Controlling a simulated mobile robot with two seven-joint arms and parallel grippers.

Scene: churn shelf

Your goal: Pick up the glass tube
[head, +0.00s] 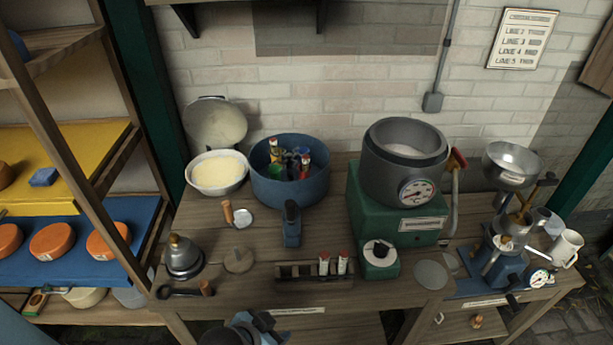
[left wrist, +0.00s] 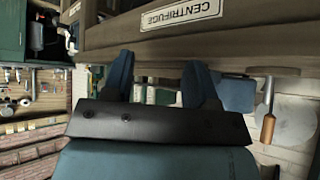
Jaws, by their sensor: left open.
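My left gripper (head: 258,322) is low at the bottom of the head view, in front of the bench and apart from the rack. In the left wrist view its two blue fingers (left wrist: 160,82) are spread with nothing between them. My right gripper is not in view.
A green centrifuge-like machine (head: 395,210) with a grey drum stands right of the rack, with a small green dial box (head: 380,262) close beside it. A bell (head: 183,258) stands at left. The wooden bench edge with a "CENTRIFUGE" label (left wrist: 180,14) crosses the left wrist view.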

